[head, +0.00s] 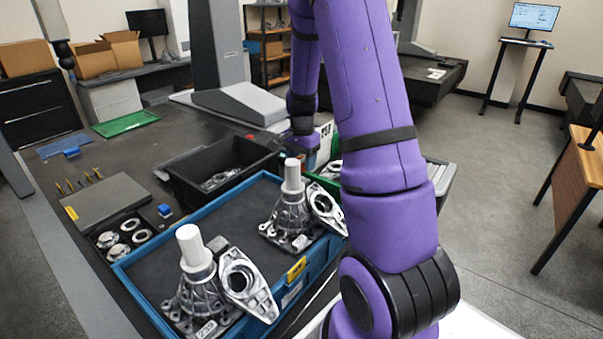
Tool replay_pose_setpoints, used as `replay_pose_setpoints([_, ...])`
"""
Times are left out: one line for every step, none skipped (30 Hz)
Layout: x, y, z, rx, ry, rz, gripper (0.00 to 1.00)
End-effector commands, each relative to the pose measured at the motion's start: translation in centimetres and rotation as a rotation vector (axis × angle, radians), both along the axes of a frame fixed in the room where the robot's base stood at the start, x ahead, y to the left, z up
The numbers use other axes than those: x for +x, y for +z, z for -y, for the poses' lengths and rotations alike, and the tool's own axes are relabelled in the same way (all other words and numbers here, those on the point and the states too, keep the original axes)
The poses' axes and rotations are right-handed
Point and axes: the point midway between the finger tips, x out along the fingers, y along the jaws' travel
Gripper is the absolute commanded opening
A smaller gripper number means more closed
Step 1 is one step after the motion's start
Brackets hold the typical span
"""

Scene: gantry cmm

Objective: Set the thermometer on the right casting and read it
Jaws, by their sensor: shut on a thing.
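Two grey metal castings stand in a blue-rimmed tray (150,303). The right casting (291,212) is farther back and the left casting (200,292) is nearer. Each has an upright white cylinder on top and a flange tilted at its right side. My gripper (309,158) is small in the head view, beyond the right casting and just right of its white cylinder. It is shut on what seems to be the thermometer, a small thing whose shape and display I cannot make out. The fingertips are hard to see, and my purple arm hides part of the right side.
A black bin (190,183) holding metal parts stands behind the tray. A box of metal rings (103,240) and a grey plate (100,200) lie at left. A green tray (125,123) is farther back. A grey gantry column (215,45) rises behind the bin.

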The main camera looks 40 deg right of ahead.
Motion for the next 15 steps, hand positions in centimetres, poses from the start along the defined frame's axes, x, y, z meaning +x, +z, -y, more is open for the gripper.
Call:
replay_pose_setpoints([0.0,-0.3,0.0,0.001,0.0,-0.001,0.27])
replay_pose_setpoints([0.0,-0.4,0.0,0.001,0.0,-0.001,0.27])
replay_pose_setpoints([0.0,-0.7,0.0,0.001,0.0,-0.001,0.27])
replay_pose_setpoints([0.0,-0.9,0.0,0.001,0.001,-0.001,0.27])
replay_pose_setpoints([0.0,-1.2,0.0,0.001,0.001,-0.001,0.27])
replay_pose_setpoints([0.0,-1.7,-0.1,0.002,0.001,-0.001,0.27])
replay_pose_setpoints([0.0,-2.1,-0.1,0.003,0.002,-0.002,0.27])
replay_pose_setpoints([0.0,-2.6,-0.1,0.003,0.002,-0.002,0.27])
replay_pose_setpoints([0.0,-3.1,0.0,0.002,0.002,-0.001,0.27])
replay_pose_setpoints([0.0,-3.5,0.0,0.002,0.001,-0.002,0.27])
replay_pose_setpoints([0.0,-3.8,0.0,0.002,0.001,-0.002,0.27])
replay_pose_setpoints([0.0,-4.0,0.0,0.001,0.001,-0.001,0.27])
replay_pose_setpoints([0.0,-4.1,0.0,0.0,0.001,0.0,0.27])
replay_pose_setpoints([0.0,-4.1,0.0,0.0,0.002,0.001,0.27])
replay_pose_setpoints([0.0,-4.1,0.0,0.0,0.002,0.001,0.27])
